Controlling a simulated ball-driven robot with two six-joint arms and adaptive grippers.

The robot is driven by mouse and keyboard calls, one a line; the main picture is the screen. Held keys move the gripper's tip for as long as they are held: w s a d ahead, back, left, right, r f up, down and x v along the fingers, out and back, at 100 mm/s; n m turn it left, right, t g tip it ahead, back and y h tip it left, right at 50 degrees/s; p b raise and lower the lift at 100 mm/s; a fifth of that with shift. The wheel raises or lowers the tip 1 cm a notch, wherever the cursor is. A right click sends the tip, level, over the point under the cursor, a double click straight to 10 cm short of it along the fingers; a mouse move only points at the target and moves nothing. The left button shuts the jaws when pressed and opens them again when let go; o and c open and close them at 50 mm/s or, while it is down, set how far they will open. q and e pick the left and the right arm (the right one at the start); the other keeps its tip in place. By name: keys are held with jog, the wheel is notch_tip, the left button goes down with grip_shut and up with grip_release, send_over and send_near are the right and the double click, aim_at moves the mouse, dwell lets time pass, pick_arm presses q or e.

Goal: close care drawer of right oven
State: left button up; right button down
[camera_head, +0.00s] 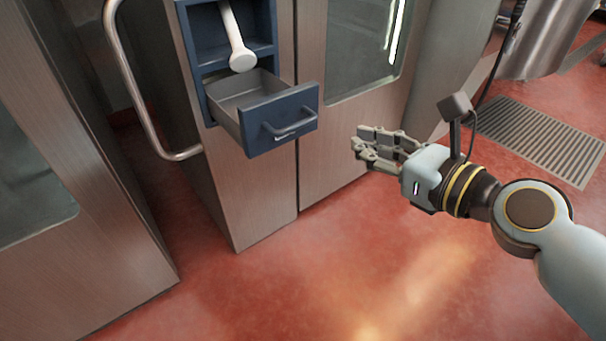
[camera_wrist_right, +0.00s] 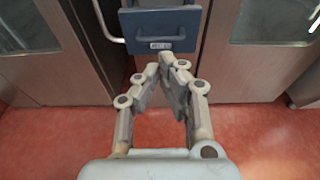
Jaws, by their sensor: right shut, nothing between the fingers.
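The care drawer (camera_head: 279,121) of the right oven is pulled out, with a blue front, a bar handle (camera_head: 288,126) and a grey inside. It sits in a blue recess under an upper compartment that has a white rod-like handset (camera_head: 237,40) in it. My right gripper (camera_head: 359,145) is shut and empty, to the right of the drawer front and apart from it. In the right wrist view the drawer front (camera_wrist_right: 160,26) is ahead of the fingertips (camera_wrist_right: 168,60). My left gripper is not in view.
The right oven's glass door (camera_head: 365,45) is behind and right of the drawer. A curved metal handle (camera_head: 138,90) runs left of it. A floor grate (camera_head: 540,140) lies at the right. The red floor in front is clear.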

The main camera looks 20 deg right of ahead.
notch_tip(320, 180, down, 2)
jog(key=b, duration=0.3)
send_near(301, 125)
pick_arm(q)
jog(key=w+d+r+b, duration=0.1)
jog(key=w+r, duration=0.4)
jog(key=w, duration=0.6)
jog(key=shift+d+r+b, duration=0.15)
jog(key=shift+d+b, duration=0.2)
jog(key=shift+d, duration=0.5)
pick_arm(e)
jog(key=shift+x, duration=3.7)
